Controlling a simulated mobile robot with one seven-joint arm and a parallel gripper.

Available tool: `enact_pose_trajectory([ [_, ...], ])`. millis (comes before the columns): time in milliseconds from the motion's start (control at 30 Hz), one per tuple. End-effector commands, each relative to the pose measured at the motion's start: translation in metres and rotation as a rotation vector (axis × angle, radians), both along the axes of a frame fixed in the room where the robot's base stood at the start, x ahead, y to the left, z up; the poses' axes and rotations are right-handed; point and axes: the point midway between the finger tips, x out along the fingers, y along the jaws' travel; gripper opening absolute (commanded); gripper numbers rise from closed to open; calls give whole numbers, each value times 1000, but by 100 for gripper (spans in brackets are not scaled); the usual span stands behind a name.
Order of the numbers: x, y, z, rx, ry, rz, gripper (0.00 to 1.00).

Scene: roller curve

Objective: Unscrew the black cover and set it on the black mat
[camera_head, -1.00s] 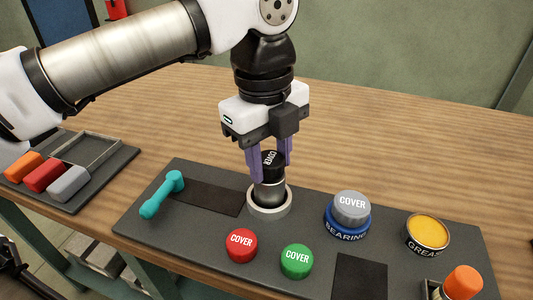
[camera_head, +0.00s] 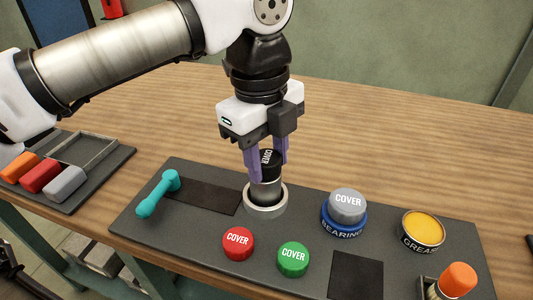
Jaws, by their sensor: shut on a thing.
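The black cover (camera_head: 268,158), lettered COVER, sits on top of a grey cylinder (camera_head: 266,192) that stands upright in a pale ring-shaped holder (camera_head: 266,211). My gripper (camera_head: 268,166) points down with its two purple fingers on either side of the cover, shut on it. The cover looks level and still on the cylinder; I cannot tell whether there is a gap below it. Two bare black patches that could be the mat lie on the dark board: one (camera_head: 208,197) left of the holder, another (camera_head: 356,277) at the front right.
A turquoise tool (camera_head: 158,194) lies at the left. A red cover (camera_head: 238,242) and green cover (camera_head: 293,258) stand in front. A grey cover (camera_head: 347,205) sits on a blue bearing (camera_head: 344,228). A grease tin (camera_head: 421,231) and orange-topped brush (camera_head: 458,280) are right.

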Motion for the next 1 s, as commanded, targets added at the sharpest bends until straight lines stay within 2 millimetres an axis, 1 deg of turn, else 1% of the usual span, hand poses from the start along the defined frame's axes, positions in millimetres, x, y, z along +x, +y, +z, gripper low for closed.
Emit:
enact_pose_trajectory([
  [33,-1,3,9,75,-30,38,0],
  [400,0,3,22,73,-33,42,0],
  [1000,0,5,38,79,-31,42,0],
])
